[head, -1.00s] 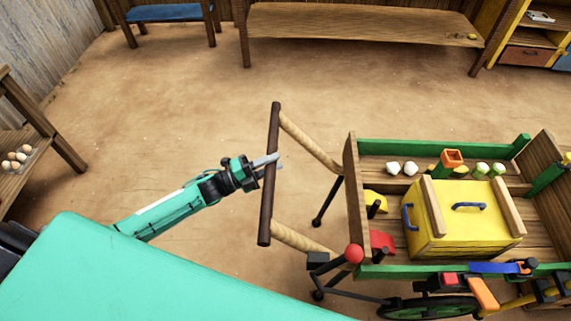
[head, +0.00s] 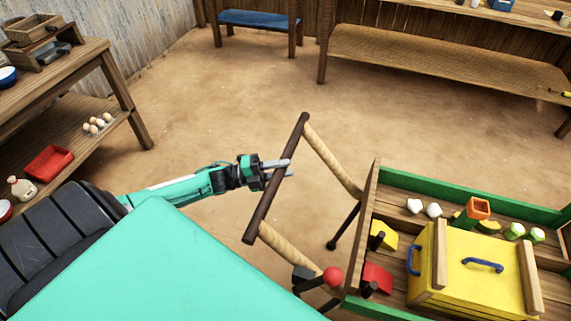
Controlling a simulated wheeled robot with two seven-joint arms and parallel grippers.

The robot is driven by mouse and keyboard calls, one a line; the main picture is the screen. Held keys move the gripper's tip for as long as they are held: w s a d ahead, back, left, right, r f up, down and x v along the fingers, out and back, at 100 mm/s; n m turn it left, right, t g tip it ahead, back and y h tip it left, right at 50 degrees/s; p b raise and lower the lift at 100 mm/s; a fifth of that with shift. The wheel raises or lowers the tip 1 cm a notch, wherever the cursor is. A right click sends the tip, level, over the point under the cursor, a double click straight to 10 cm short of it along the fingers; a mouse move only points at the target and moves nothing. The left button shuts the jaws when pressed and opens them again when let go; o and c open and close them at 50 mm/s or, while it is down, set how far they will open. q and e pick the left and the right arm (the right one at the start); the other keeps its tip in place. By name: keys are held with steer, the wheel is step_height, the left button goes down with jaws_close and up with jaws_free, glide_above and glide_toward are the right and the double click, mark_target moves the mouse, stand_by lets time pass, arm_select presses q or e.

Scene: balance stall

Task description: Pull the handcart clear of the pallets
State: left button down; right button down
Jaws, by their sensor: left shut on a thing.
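The handcart (head: 470,190) has a wooden bed with green side rails and stands at the lower right. It carries a yellow box (head: 470,265) with blue handles and several small items. Its dark handlebar (head: 264,212) sits on two pale shafts at the cart's left end. My left gripper (head: 280,169) is shut on the handlebar near its middle. A red-knobbed lever (head: 332,277) is by the near shaft. The cart's wheels are out of view. My right gripper is not in view. No pallets can be made out.
Wooden shelves (head: 95,85) with eggs, a red tray (head: 50,163) and bottles stand at the left. A long wooden bench (head: 440,65) and a blue-topped stool (head: 258,19) line the back. The sandy floor (head: 220,90) between them is clear.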

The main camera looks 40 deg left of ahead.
arm_select(q)
steer(key=shift+a, duration=0.2)
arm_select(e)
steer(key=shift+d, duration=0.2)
arm_select(q)
steer(key=c, duration=1.3)
jaws_free()
steer(key=shift+o, duration=1)
steer(key=shift+a, duration=0.15)
steer(key=shift+s+f, duration=0.1)
steer(key=shift+s, duration=0.05)
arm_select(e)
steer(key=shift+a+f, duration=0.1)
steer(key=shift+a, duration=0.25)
arm_select(q)
steer(key=b+v, duration=0.2)
steer(key=v, duration=1.1)
steer(key=shift+s+a, duration=0.25)
steer(key=shift+a, duration=0.05)
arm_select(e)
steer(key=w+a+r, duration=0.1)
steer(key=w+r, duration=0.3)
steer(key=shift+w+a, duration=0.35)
